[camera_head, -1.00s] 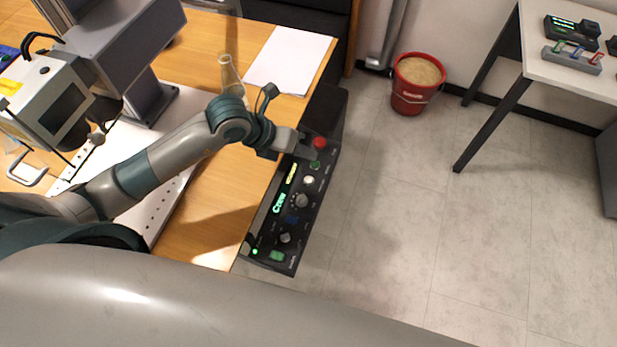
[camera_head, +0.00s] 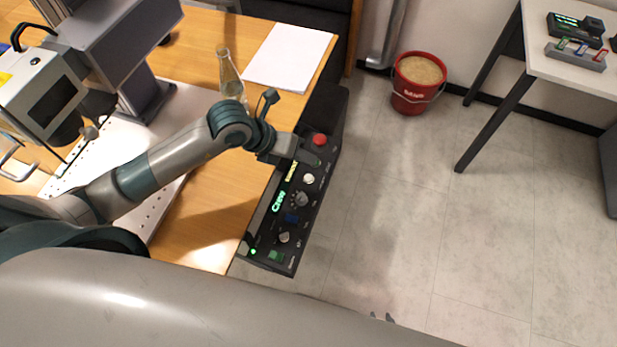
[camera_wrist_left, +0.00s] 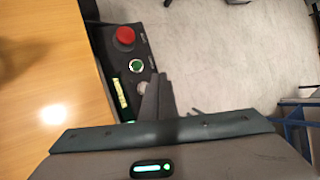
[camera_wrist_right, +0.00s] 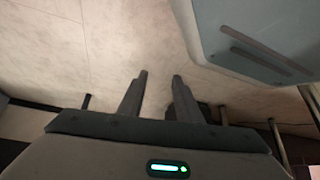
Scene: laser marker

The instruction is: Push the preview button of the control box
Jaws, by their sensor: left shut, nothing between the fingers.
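The black control box (camera_head: 262,262) lies along the right edge of the wooden table. It carries a red mushroom button (camera_head: 319,139), a white button (camera_head: 308,179), knobs, a lit green display (camera_head: 279,202), a blue button (camera_head: 291,218) and a green button (camera_head: 275,255). Its labels are too small to read. My right gripper (camera_wrist_right: 160,77) is open and empty above the floor.
A laser machine (camera_head: 52,98) and a glass bottle (camera_head: 229,75) stand on the table, with paper (camera_head: 288,57) behind. A red bucket (camera_head: 409,101) is on the floor. A white table (camera_head: 567,78) stands at right. The floor between is clear.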

